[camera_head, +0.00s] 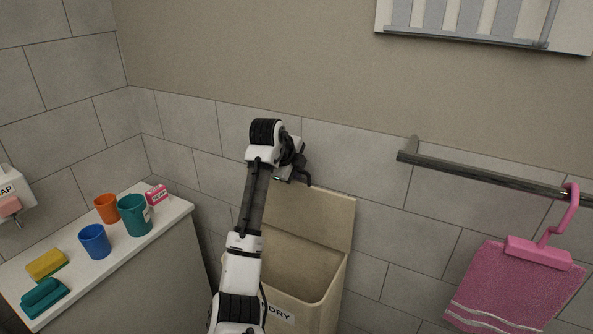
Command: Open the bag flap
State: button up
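The bag is a beige laundry bin (327,300) against the tiled wall, with a label ending in "DRY" on its front. Its flap (320,222) stands raised at the back, and the mouth of the bin shows open below it. My arm crosses in front and hides the left part of the bin and flap. My gripper (294,181) is at the top edge of the flap, near its left half. It is small and dark, so I cannot tell whether its fingers are apart or touch the flap.
A white counter (150,245) at left holds orange (106,208), blue (95,241) and teal (134,215) cups, a pink box (156,194) and sponges (46,264). A metal rail (480,176) with a pink towel (515,285) is at right.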

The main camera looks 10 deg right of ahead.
jog(key=o, duration=0.4)
jog(key=shift+f, duration=0.15)
jog(key=b+v, duration=0.4)
jog(key=v, duration=1)
